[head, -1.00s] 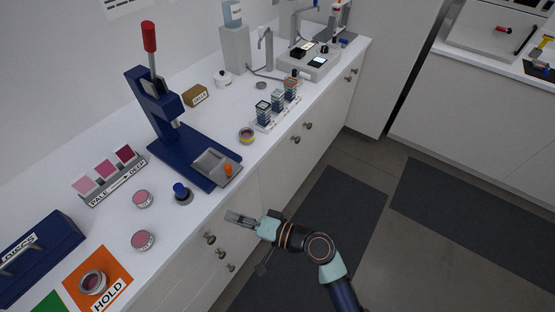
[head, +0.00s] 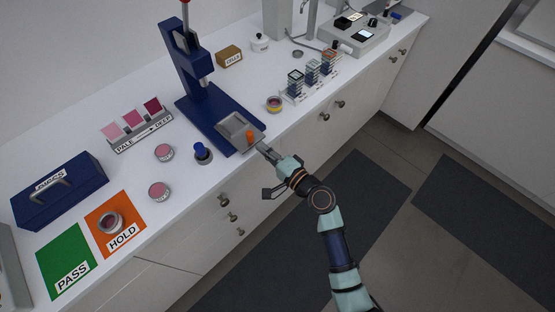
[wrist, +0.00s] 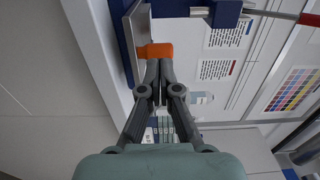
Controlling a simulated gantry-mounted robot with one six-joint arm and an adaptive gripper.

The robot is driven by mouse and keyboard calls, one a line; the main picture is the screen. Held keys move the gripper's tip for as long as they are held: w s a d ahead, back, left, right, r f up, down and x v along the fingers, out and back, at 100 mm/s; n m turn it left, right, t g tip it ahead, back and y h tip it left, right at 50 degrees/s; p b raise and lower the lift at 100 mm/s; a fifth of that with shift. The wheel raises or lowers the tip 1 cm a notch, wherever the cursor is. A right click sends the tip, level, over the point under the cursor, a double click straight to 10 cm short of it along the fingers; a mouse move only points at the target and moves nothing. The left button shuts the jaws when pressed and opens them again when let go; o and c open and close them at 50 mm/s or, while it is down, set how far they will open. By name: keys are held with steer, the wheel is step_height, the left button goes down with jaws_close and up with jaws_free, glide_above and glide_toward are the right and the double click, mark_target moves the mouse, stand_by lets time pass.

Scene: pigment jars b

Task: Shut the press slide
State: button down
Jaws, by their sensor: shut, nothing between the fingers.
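The blue press (head: 191,62) stands on the white counter. Its grey metal slide (head: 232,126) sticks out at the front end of the blue base, toward the counter's front edge, with an orange knob (head: 250,134) on it. My gripper (head: 262,147) is shut and empty, just in front of the slide at the counter edge. In the wrist view the shut fingertips (wrist: 158,64) lie right at the orange knob (wrist: 155,50); I cannot tell whether they touch it. The grey slide (wrist: 141,40) shows beside the knob there.
A blue-topped tamper (head: 202,152) and pink jars (head: 164,152) stand left of the slide. The floor side of the counter is free.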

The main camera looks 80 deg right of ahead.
steer(key=shift+x, duration=1.45)
